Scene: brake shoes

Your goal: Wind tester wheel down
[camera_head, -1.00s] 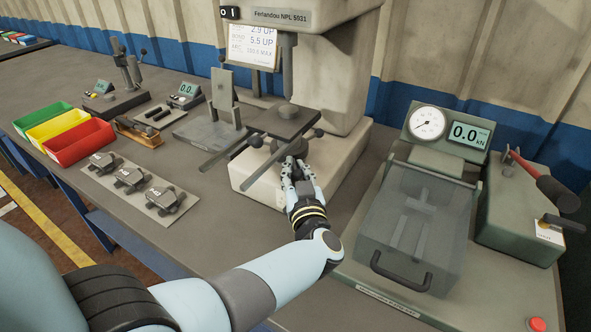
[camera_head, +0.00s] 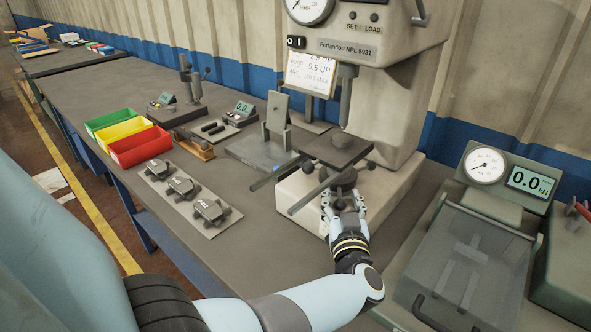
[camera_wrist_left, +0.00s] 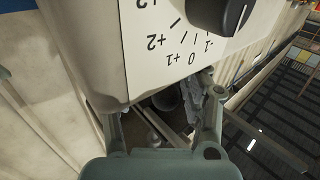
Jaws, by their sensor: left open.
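The tester (camera_head: 385,110), a cream machine labelled Ferlandou NPL 5931, stands at the right of centre in the head view. In the left wrist view the open fingers (camera_wrist_left: 163,112) reach below a cream panel with a numbered scale and black knob (camera_wrist_left: 220,14). My right gripper is out of view.
Three grey pads lie on a plate (camera_head: 208,229) at the left, near red (camera_head: 138,146), yellow and green bins. A grey press with a clear cover (camera_head: 465,265) and 0.0 kN display stands close on the right. A flat grey stand (camera_head: 258,148) sits left of the tester.

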